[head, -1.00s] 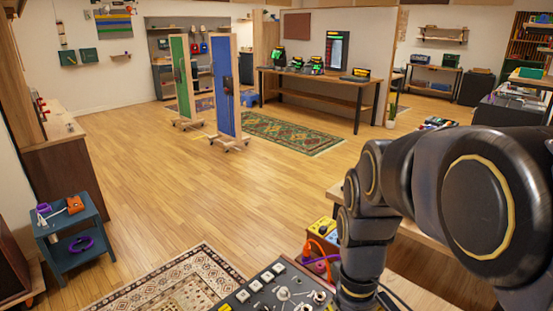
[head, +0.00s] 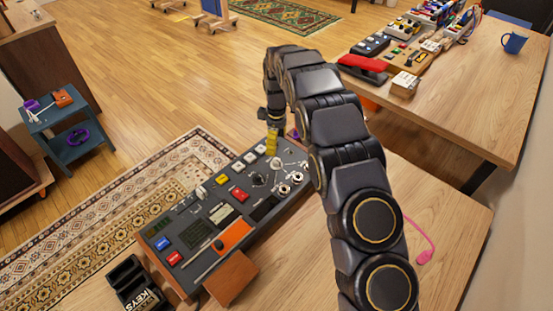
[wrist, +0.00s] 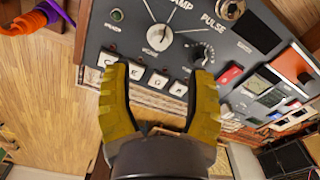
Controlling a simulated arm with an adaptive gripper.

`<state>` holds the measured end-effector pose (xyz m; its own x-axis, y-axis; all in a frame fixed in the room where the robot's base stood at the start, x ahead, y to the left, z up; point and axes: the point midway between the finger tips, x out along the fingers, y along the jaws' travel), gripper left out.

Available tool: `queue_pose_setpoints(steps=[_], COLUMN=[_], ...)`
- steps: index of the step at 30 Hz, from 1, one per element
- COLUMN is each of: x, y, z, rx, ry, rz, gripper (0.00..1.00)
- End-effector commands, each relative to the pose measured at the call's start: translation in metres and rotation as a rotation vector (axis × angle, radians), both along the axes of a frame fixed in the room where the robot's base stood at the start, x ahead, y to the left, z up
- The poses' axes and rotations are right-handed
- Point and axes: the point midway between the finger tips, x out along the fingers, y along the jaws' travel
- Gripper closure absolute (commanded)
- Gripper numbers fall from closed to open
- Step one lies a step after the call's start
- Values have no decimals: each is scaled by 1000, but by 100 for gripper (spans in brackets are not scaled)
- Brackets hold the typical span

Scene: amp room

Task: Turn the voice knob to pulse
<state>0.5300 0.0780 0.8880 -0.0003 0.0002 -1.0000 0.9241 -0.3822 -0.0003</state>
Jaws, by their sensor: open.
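The console (head: 213,200) is a dark grey panel with knobs, buttons and switches, lying on the wooden table. In the wrist view, a round silver knob (wrist: 158,37) has pale lines fanning out from it. One line runs toward the printed word PULSE; another label near it reads like RAMP. I take this as the voice knob; its pointer direction is unclear. My gripper (wrist: 158,70) has yellow fingers spread open and empty, just below the knob in the wrist view. In the head view, my gripper (head: 272,142) points down at the console's far end.
White keys (wrist: 157,81) lie between the fingers in the picture. A red button (head: 238,194) and other controls crowd the console. A second table (head: 480,105) holds more gear.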

Motion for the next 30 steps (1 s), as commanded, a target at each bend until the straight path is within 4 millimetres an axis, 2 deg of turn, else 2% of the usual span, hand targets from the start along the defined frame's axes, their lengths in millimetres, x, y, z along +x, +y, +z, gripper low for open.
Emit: queue_pose_setpoints(steps=[5,16,20,26,27,29,30], x=[-1,-1,0,1,0,0,0], y=[0,0,0,0,0,0,0], z=[-14,-70,-77,-77,-77,-77,-77], rx=[0,0,0,0,0,0,0], ry=[4,4,-1,-1,-1,-1,-1], rz=[2,1,0,0,0,-1,-1], gripper=[45,45,45,45,53,78,95])
